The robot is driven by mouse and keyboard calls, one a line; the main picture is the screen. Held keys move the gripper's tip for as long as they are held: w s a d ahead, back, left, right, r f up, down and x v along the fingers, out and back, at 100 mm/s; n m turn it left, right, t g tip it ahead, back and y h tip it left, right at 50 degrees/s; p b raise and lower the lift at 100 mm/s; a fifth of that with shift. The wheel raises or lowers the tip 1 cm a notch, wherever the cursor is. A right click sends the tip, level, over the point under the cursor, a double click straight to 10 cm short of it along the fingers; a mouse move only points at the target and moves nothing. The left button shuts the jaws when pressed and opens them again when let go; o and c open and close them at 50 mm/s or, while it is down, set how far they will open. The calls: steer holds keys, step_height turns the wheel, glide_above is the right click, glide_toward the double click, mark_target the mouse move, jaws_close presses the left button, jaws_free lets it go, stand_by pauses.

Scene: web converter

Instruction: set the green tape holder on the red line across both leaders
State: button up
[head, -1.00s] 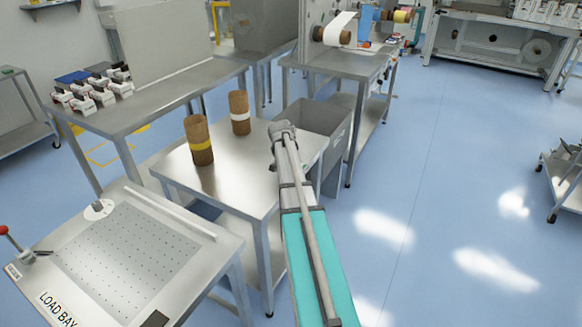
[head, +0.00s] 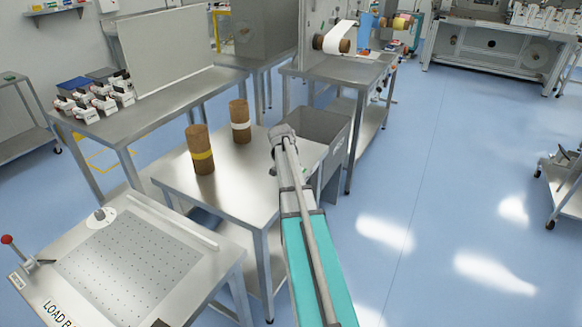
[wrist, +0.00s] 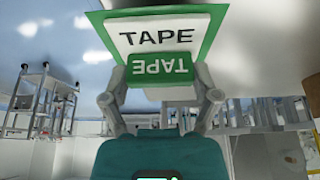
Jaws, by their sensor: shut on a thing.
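My gripper (wrist: 161,80) is shut on the green tape holder (wrist: 216,22) in the wrist view. In the head view my arm reaches forward over the middle steel table, and the gripper and holder cannot be made out there. I cannot make out a red line or the two leaders in either view.
A steel table (head: 232,190) bears two brown cores, one yellow-banded (head: 201,158), one white-banded (head: 240,128). A grey bin (head: 325,135) stands beside it. The load bay table (head: 125,260) is front left. A machine with a white roll (head: 338,40) stands behind. Blue floor is open at right.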

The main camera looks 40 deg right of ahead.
steer(key=s+a+r+p, duration=0.7)
steer(key=s+r+p, duration=0.2)
steer(key=s, duration=0.3)
steer(key=shift+p+v, duration=0.4)
steer(key=shift+v, duration=0.4)
steer(key=shift+w+d, duration=0.1)
steer(key=shift+d, duration=0.1)
